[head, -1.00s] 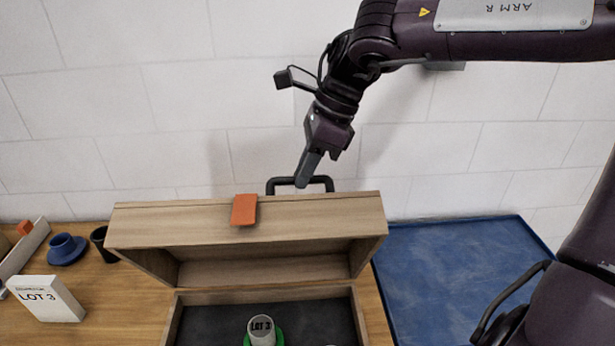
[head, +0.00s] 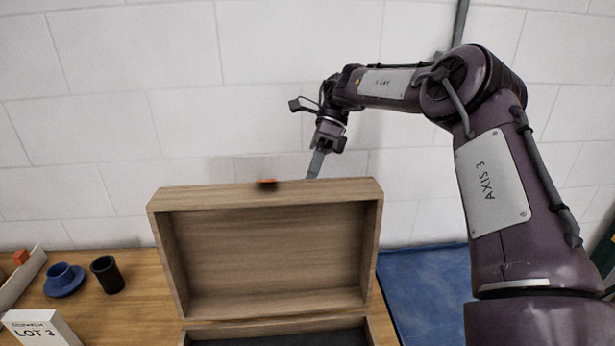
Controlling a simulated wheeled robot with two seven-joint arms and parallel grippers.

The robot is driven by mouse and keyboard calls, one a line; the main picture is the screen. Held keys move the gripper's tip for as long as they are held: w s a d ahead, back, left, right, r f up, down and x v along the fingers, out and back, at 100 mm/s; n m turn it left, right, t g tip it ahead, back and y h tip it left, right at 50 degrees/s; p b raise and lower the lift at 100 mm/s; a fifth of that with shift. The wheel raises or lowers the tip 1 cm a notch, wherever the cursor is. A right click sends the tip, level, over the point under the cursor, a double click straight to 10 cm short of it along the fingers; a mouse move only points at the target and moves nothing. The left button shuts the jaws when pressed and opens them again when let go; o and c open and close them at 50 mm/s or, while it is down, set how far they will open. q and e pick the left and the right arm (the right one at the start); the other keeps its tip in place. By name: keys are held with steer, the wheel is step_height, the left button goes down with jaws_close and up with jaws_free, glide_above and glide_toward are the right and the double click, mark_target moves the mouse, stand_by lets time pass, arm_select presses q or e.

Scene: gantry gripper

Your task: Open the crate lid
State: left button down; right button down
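The wooden crate's lid (head: 272,252) stands raised, close to upright, with its hollow inside facing me. The crate base (head: 350,325) shows only as a strip at the bottom edge, with part of a dark lining. An orange tab (head: 266,184) sits at the middle of the lid's top edge. My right gripper (head: 316,168) points down at the lid's top edge, right of the tab. Its fingertips go out of sight there, so I cannot tell whether it holds anything. The lid's black handle is hidden. My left gripper is not in view.
A blue cup on a saucer (head: 63,280), a dark cup (head: 107,274), a "LOT 3" card (head: 40,328) and a pale tray (head: 18,283) stand on the wooden table left of the crate. A blue mat (head: 425,290) lies to the right. A white block wall (head: 110,110) is close behind.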

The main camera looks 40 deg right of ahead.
steer(key=shift+d+f+g, duration=0.1)
steer(key=shift+f+g, duration=0.2)
steer(key=shift+f, duration=0.4)
steer(key=c, duration=1.4)
jaws_free()
steer(key=shift+r, duration=0.15)
steer(key=shift+r, duration=0.2)
